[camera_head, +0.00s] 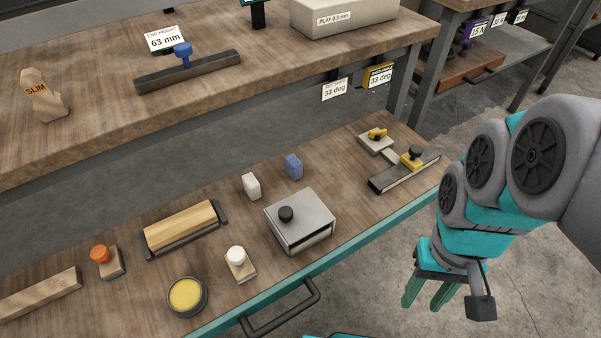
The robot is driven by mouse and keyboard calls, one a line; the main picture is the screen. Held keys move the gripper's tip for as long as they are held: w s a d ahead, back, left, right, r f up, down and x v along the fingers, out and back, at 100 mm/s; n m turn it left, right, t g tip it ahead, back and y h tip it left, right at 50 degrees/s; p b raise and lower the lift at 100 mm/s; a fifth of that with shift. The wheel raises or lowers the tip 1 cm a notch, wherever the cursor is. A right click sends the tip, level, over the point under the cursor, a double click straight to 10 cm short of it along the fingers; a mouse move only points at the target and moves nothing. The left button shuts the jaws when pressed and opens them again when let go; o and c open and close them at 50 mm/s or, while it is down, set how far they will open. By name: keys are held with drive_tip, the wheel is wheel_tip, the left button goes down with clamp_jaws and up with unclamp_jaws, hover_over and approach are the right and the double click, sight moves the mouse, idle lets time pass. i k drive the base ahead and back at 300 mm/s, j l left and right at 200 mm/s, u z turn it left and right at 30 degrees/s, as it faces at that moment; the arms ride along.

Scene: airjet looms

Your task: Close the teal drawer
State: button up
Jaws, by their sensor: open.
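The teal drawer front (365,237) shows from above as a narrow teal strip along the front edge of the lower wooden surface. A dark bar handle (283,312) sticks out from it at the bottom centre. How far the drawer stands out cannot be told from this view. My gripper (428,292) hangs at the right, its two green fingers pointing down and apart, with nothing seen between them. It appears over the concrete floor, to the right of the handle and apart from it.
The lower surface holds a grey metal box (312,226), a yellow-filled round dish (186,297), a wooden roll in a tray (183,229) and several small blocks and knobs. An upper wooden shelf (100,125) overhangs behind. The concrete floor (370,285) in front looks clear.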

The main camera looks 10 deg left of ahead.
sight(362, 182)
drive_tip(key=u, duration=1.45)
drive_tip(key=k+j+u, duration=0.1)
drive_tip(key=u, duration=0.35)
drive_tip(key=k+u, duration=0.1)
drive_tip(key=u, duration=0.3)
drive_tip(key=j+u, duration=0.15)
drive_tip(key=u, duration=0.65)
drive_tip(key=k+j, duration=0.05)
drive_tip(key=j, duration=0.05)
